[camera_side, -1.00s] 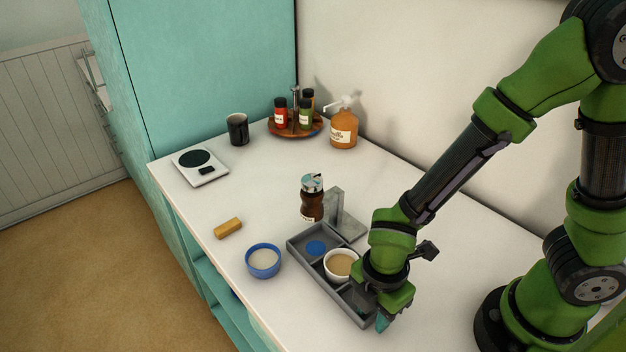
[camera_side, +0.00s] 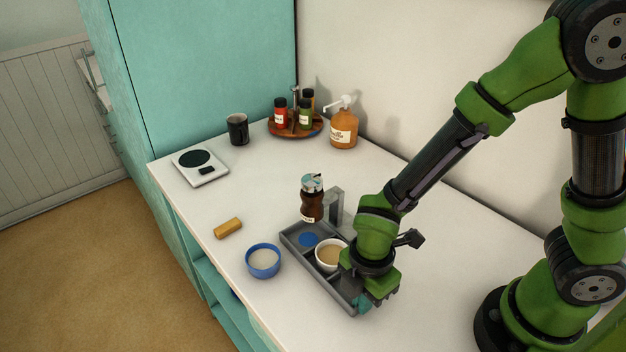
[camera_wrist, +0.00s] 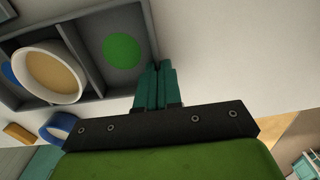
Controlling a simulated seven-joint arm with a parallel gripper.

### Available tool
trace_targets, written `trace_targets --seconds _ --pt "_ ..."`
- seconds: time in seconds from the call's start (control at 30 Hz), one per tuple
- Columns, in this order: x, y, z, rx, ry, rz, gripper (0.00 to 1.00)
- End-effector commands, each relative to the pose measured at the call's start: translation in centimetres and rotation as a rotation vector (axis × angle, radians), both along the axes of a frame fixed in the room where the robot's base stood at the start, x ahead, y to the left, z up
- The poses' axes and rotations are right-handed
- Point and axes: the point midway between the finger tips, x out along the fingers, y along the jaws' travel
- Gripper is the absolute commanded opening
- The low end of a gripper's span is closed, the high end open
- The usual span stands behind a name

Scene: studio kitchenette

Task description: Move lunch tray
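The grey lunch tray (camera_side: 318,283) has compartments and sits at the front middle of the counter. A white bowl (camera_side: 331,253) with tan contents stands in its middle part. A blue disc (camera_side: 308,239) lies in the far compartment, and a green disc (camera_wrist: 122,50) shows in the near one in the wrist view. My gripper (camera_side: 362,302) is at the tray's near right end. In the wrist view, its teal fingers (camera_wrist: 158,84) are close together on the tray's end wall (camera_wrist: 150,40). I cannot tell whether the tray is off the counter.
A grey bracket (camera_side: 336,203) and a brown jar (camera_side: 312,203) stand close behind the tray. A blue bowl (camera_side: 263,262) and a yellow block (camera_side: 228,228) are to its left. A scale (camera_side: 200,168), mug (camera_side: 238,130), spice rack (camera_side: 293,132) and pump bottle (camera_side: 343,128) are farther back.

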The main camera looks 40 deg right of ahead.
Motion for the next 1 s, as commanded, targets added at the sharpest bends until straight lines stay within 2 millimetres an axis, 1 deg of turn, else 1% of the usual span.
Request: trace_targets --seconds 0.03,0.2,0.5,0.7,1.0 --pt "0.7 -0.1 0.0 0.001 -0.001 -0.004 0.0" --pt "2.8 -0.3 0.0 0.001 -0.001 -0.003 0.0" --pt "5.9 -0.7 0.0 0.001 0.0 -0.002 0.0" --pt "6.9 -0.8 0.0 0.001 -0.001 0.0 0.0" --pt "7.1 -0.8 0.0 0.001 -0.001 0.0 0.0"
